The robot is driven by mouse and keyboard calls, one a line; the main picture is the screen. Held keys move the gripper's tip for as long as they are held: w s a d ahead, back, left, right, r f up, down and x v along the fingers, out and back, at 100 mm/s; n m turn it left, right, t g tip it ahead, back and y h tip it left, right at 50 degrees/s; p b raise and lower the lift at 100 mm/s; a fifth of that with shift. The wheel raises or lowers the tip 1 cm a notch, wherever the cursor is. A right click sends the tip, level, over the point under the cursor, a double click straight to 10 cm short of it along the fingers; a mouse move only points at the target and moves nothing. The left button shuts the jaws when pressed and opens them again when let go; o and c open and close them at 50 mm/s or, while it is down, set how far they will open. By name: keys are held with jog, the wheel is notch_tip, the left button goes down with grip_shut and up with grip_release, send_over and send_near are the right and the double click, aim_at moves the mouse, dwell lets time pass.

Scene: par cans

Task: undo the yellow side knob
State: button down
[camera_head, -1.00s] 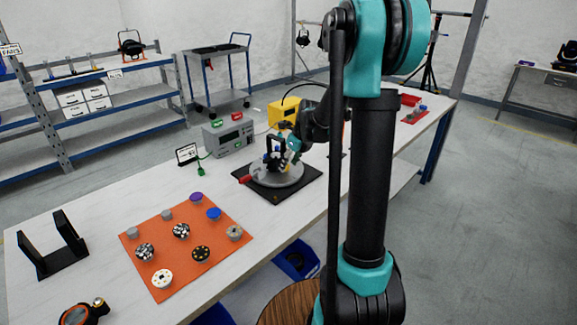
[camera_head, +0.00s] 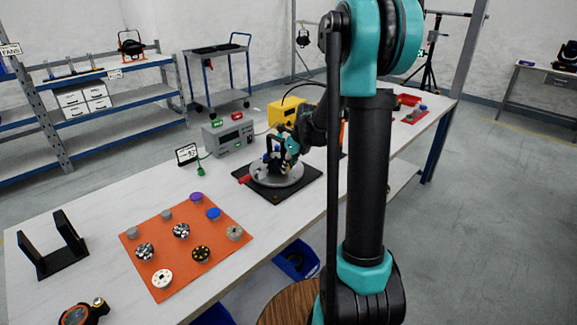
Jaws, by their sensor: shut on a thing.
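A black par can fixture (camera_head: 266,166) sits on a round grey turntable (camera_head: 276,177), which rests on a black square mat (camera_head: 307,186) on the bench. My gripper (camera_head: 274,157) is at the fixture's upper right side and reaches in from the right. By its place it is shut on the yellow side knob, but the knob is too small and covered to make out. A red piece (camera_head: 244,179) sticks out at the turntable's left edge.
An orange mat (camera_head: 180,272) with several round lamp faces and knobs lies at the front left. A grey meter box (camera_head: 229,138) and a yellow box (camera_head: 287,111) stand behind the turntable. A black cradle (camera_head: 53,246) stands at the far left.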

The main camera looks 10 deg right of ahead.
jog(key=shift+s+a+n+t+h, duration=0.2)
jog(key=shift+a+n+t+h, duration=0.1)
jog(key=shift+t+h, duration=0.45)
jog(key=shift+f+t+h, duration=0.1)
jog(key=shift+t+h, duration=0.55)
jog(key=shift+h, duration=0.3)
jog(key=c, duration=1.2)
grip_release()
jog(key=v, duration=1.2)
